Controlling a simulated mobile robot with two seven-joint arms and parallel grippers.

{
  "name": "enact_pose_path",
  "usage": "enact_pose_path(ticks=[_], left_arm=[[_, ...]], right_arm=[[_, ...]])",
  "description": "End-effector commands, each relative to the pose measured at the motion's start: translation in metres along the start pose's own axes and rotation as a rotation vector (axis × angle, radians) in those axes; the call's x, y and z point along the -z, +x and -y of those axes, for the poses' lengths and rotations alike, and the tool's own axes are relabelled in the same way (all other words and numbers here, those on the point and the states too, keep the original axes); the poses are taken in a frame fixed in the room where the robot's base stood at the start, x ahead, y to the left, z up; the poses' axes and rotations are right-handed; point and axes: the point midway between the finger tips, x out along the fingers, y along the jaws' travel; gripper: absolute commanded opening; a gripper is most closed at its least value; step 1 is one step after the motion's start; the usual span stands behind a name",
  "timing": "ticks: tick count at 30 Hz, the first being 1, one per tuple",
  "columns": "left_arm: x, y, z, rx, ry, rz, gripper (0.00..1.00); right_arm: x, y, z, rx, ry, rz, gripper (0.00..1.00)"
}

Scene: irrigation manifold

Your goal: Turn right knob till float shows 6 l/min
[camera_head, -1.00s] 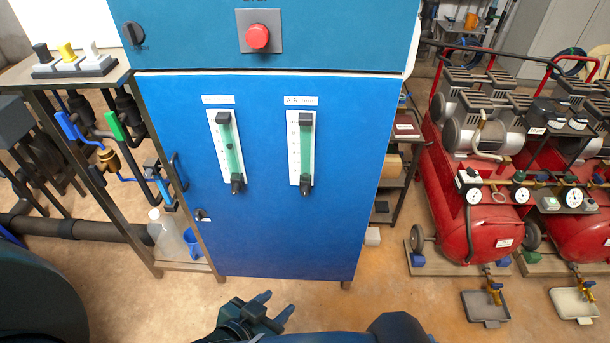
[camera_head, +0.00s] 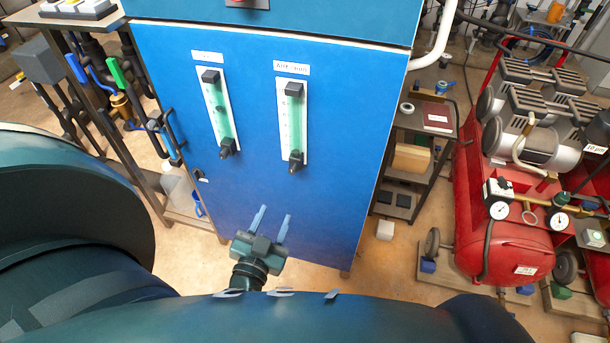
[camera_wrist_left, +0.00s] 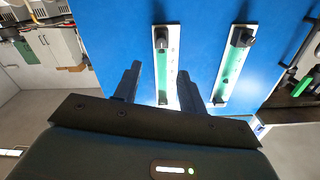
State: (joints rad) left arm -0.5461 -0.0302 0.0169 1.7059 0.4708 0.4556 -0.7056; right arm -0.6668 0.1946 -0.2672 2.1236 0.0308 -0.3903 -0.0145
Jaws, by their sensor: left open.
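The right flowmeter (camera_head: 293,120), labelled as an air line, is a white strip with a green tube on the blue cabinet door. Its black right knob (camera_head: 296,161) is at the bottom. Its float and scale numbers are too small to read. My left gripper (camera_head: 272,217) is open and empty, below the flowmeters and apart from the right knob, fingers pointing up toward the door. In the left wrist view, its two fingers (camera_wrist_left: 159,76) stand apart with a flowmeter strip (camera_wrist_left: 162,70) showing between them. My right gripper is not in view.
The left flowmeter (camera_head: 217,110) with its own black knob (camera_head: 227,147) is close by on the same blue cabinet (camera_head: 250,190). A pipe stand with valves is on the left. A shelf (camera_head: 425,120) and red compressors (camera_head: 510,190) are on the right.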

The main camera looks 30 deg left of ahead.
Motion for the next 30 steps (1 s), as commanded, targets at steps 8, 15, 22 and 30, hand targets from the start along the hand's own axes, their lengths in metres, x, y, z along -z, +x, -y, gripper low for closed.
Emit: enact_pose_path(ticks=[8,15,22,30], left_arm=[[-0.002,0.033,0.001,0.009,0.001,-0.007,0.41],[-0.002,0.084,0.001,0.008,-0.001,-0.006,0.41],[-0.002,0.119,0.001,0.007,0.000,-0.004,0.41],[0.000,0.132,0.002,0.006,0.001,-0.001,0.41]], right_arm=[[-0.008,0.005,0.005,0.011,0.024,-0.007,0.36],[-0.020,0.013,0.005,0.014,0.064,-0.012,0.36],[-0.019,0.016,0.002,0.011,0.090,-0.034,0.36],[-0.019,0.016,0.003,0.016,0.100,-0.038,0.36]])
